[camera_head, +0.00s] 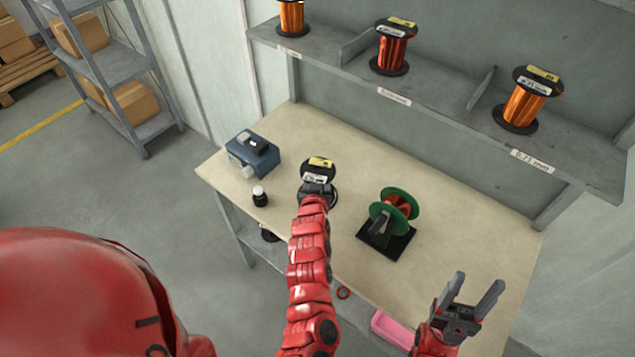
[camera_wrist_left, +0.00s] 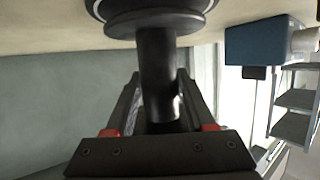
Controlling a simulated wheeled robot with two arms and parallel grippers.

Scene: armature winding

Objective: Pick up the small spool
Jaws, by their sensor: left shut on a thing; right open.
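The small spool (camera_head: 319,166) stands on the workbench. It has a black top flange with yellow and white labels. My left gripper (camera_head: 317,190) is at its near side, partly hidden by my red arm in the head view. In the left wrist view the spool's bare dark core (camera_wrist_left: 158,75) sits between the fingers of my left gripper (camera_wrist_left: 160,100), which is shut on it. A flange shows at the top of that view. My right gripper (camera_head: 471,290) is open and empty at the bench's front right.
A green-flanged copper reel (camera_head: 394,204) on a black stand is right of the spool. A blue device (camera_head: 252,153) and a small black container (camera_head: 260,196) are at left. Several copper spools stand on the shelf (camera_head: 440,95) above. A pink bin (camera_head: 390,328) is below the front edge.

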